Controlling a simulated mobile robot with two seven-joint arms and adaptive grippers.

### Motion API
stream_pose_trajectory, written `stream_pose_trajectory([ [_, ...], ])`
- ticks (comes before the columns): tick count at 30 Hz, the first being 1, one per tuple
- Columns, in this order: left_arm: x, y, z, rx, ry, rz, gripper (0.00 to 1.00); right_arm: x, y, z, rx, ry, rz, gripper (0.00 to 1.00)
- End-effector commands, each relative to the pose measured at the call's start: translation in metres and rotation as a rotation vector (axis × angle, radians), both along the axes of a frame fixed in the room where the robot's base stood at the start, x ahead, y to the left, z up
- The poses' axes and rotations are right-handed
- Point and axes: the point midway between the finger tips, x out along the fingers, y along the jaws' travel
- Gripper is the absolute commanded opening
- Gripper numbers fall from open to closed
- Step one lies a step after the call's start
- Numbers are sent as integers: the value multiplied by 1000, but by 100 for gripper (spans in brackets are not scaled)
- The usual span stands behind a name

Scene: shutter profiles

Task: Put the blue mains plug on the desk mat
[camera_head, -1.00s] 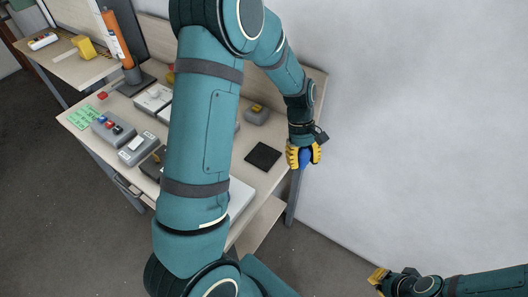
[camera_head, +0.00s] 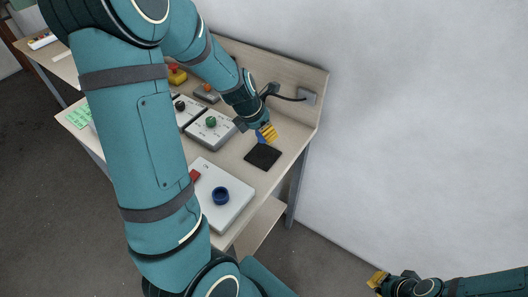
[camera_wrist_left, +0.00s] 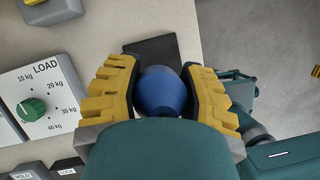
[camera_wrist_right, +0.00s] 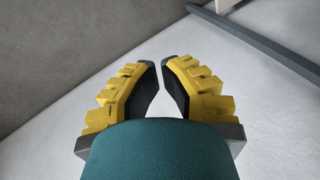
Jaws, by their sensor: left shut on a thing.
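The blue mains plug (camera_head: 260,138) is held in my left gripper (camera_head: 266,133), just above the desk's right part, by the back edge of the mat. In the left wrist view the round blue plug (camera_wrist_left: 160,92) sits between the two yellow fingers. The desk mat (camera_head: 263,156) is a small dark square lying flat and bare. It also shows beyond the fingertips in the left wrist view (camera_wrist_left: 153,48), partly covered by the plug and fingers. My right gripper (camera_head: 377,279) is empty, low over the floor at right, its fingertips a small gap apart (camera_wrist_right: 160,68).
A white panel with a green knob (camera_head: 211,122) stands left of the mat. A white unit with a blue ring (camera_head: 220,196) is in front. A grey wall box (camera_head: 307,97) with a black cable is behind. The desk's right edge is close to the mat.

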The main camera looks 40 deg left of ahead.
Motion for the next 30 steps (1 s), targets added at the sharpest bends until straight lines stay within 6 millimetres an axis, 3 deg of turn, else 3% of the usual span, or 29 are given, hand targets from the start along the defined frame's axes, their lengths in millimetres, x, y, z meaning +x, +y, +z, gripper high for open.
stream_pose_trajectory([
  [1, 0, 1, -16, 0, 1, 2, 5, -2, 0, -11, 0, 5, 4, 0],
  [3, 0, 0, -26, -1, 2, 1, 5, -4, 1, -17, 2, 9, 7, 0],
  [11, 0, 0, -43, 0, 0, -1, 5, -8, 1, -26, 4, 17, 13, 0],
  [16, 0, 0, -68, 0, 2, -1, 5, -10, 2, -41, 5, 23, 19, 0],
  [29, 1, 0, -74, 0, 0, -3, 5, -11, 2, -43, 5, 25, 20, 0],
  [30, 1, 0, -73, 0, 0, -3, 50, -11, 2, -43, 5, 25, 20, 0],
])
